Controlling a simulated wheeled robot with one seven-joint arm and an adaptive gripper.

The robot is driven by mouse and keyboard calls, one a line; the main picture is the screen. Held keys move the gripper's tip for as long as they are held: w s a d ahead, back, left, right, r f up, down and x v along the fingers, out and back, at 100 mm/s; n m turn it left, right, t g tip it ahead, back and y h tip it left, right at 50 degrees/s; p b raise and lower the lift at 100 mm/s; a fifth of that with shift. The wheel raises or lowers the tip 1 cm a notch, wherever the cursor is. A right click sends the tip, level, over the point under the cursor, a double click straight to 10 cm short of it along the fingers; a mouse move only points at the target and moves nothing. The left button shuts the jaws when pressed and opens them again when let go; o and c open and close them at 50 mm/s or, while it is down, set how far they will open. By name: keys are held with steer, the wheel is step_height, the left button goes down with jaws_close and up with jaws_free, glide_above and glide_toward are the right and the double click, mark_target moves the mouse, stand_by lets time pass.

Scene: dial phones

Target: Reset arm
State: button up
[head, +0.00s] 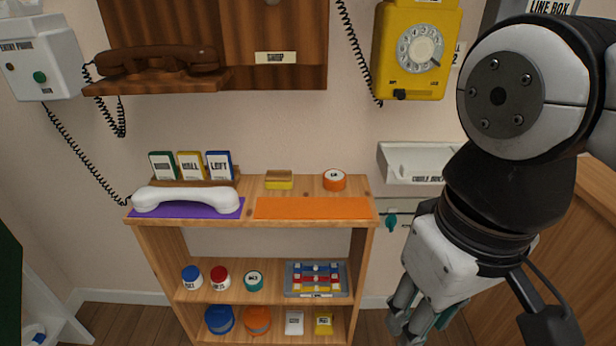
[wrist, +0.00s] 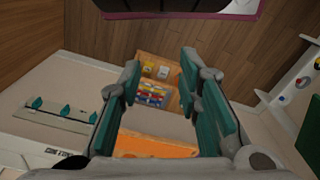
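My gripper (head: 422,322) hangs at the lower right of the head view, to the right of the wooden shelf unit and apart from it. My arm is bent and fills the right side of that view. In the wrist view the two teal-padded fingers of my gripper (wrist: 160,95) stand wide apart, with nothing between them. Past the fingers the orange mat (wrist: 155,146) and the lower shelves show. My gripper touches nothing that I can see.
The shelf unit (head: 157,246) holds a white handset (head: 187,199) on a purple mat, jars and a tray. A brown phone (head: 160,60) and a yellow phone (head: 418,50) are on the wall. A white cable bin (head: 410,163) and wooden panel (head: 590,230) are near my arm.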

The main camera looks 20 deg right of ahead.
stand_by(0.4)
step_height(320, 180, up, 24)
steer(key=t+p, duration=0.3)
steer(key=p, duration=1.9)
steer(key=shift+r+t+p, duration=0.25)
steer(key=shift+t+p, duration=0.05)
steer(key=shift+p, duration=0.1)
